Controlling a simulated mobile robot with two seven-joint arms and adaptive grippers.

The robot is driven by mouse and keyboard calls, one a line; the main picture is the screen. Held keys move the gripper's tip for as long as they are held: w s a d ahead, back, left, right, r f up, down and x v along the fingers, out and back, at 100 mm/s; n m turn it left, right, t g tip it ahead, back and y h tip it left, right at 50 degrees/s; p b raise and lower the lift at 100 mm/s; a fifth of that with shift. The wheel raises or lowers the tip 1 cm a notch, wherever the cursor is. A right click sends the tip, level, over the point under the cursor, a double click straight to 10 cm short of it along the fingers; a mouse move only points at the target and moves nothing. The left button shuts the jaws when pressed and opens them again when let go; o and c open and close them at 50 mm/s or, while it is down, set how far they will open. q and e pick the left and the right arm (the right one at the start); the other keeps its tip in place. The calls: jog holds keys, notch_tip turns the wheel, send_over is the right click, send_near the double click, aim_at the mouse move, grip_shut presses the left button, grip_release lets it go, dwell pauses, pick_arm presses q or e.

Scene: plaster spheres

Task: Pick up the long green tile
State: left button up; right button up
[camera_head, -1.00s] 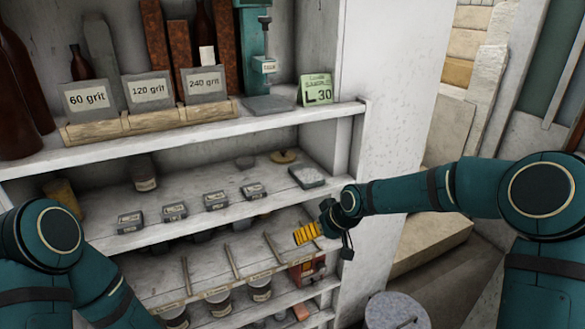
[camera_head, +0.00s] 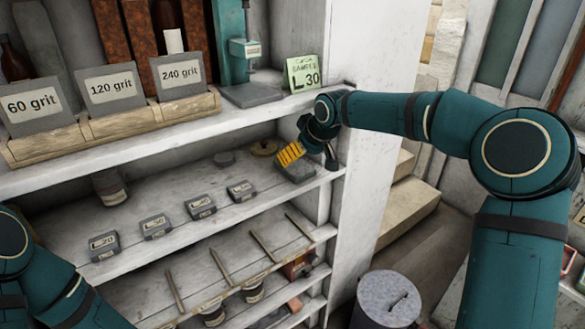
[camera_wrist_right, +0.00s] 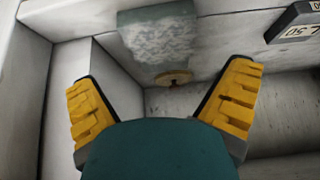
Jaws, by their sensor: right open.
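No thing in view is clearly the long green tile. A grey-green slab with a pale, rough face (camera_head: 297,172) lies at the right end of the middle shelf, partly hidden by my right gripper. It also shows in the right wrist view (camera_wrist_right: 158,40), ahead of the fingers and apart from them. A small green card marked L 30 (camera_head: 302,73) stands at that shelf's right end. My right gripper (camera_head: 290,153) is open and empty, its yellow fingers (camera_wrist_right: 165,82) spread wide. My left gripper is out of view.
Several small labelled grey blocks (camera_head: 199,207) line the middle shelf's front. A brass disc (camera_head: 264,147) lies near the slab. The upper shelf edge (camera_head: 250,108) runs above my right gripper, and the white side panel (camera_head: 375,65) stands to its right.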

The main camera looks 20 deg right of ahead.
aim_at(294, 165)
jog(key=b+x, duration=0.1)
jog(key=x, duration=0.4)
jog(key=shift+w+a+f, duration=0.1)
jog(key=shift+a+f, duration=0.1)
jog(key=c, duration=1.2)
